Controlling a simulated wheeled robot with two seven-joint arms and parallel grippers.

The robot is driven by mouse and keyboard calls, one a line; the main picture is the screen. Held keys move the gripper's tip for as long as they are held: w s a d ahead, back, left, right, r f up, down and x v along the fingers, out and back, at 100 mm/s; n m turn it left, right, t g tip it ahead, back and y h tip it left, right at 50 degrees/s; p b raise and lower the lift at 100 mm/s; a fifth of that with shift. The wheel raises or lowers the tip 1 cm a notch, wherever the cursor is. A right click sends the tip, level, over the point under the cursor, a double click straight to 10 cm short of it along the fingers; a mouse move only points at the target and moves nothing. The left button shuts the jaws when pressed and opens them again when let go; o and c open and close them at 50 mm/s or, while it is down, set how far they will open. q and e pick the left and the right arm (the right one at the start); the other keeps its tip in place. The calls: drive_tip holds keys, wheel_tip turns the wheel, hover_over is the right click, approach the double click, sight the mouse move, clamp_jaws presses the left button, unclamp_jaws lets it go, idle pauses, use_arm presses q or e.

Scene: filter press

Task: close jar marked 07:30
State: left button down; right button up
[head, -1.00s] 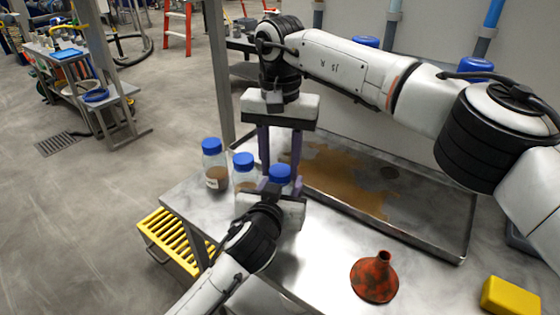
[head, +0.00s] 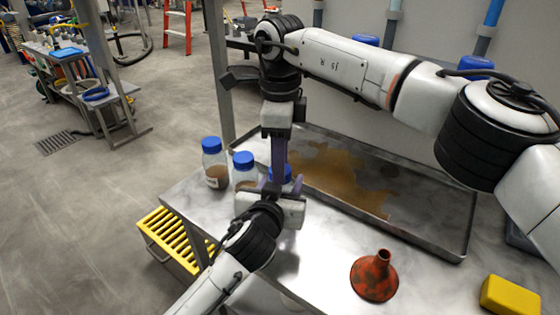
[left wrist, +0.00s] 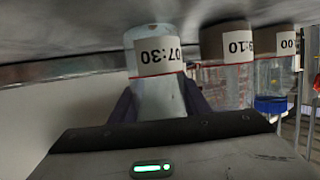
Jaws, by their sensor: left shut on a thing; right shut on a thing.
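The jar marked 07:30 (left wrist: 157,95) shows upside down in the left wrist view, between the two fingers of my left gripper (left wrist: 158,105). In the head view my left gripper (head: 270,190) comes in low from the front and is shut around this jar, whose body is mostly hidden behind it. The jar's blue lid (head: 287,173) shows just above. My right gripper (head: 279,165) points down from above, with its purple fingers shut on the lid. Whether the lid sits fully down cannot be seen.
Two more blue-lidded jars, a brown-filled one (head: 215,172) and a nearer one (head: 244,170), stand just left. A stained metal tray (head: 430,240) lies behind. A rusty red funnel (head: 374,280) and a yellow block (head: 510,296) are at right. A yellow crate (head: 172,240) stands below the table's left edge.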

drive_tip(key=m, duration=0.6)
drive_tip(key=shift+m, duration=0.4)
drive_tip(key=m, duration=0.8)
drive_tip(key=shift+m, duration=0.3)
drive_tip(key=m, duration=0.5)
drive_tip(key=o, duration=1.2)
